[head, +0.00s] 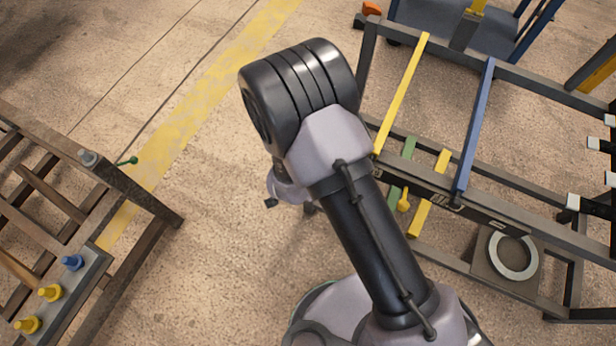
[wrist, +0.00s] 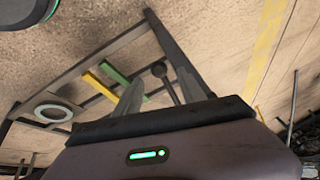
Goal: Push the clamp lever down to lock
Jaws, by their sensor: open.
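Two small levers could be the clamp lever, and I cannot tell which. One is a short lever with a green ball end (head: 128,161) on the left rack's post, sticking out roughly sideways. The other is a yellow ball-ended lever (head: 404,200) hanging at the right rack, beside my arm. In the wrist view, a dark ball-ended rod (wrist: 158,69) shows between the fingers, further off; I cannot match it surely to either lever. My gripper (wrist: 160,78) is open, its fingers apart with nothing held. In the head view my arm mostly hides it.
The left rack (head: 150,195) carries blue (head: 72,262) and yellow (head: 50,292) pegs. The right rack (head: 500,215) has yellow (head: 400,95) and blue (head: 474,130) bars and a pale ring (head: 514,257). A blue cart (head: 435,25) stands behind.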

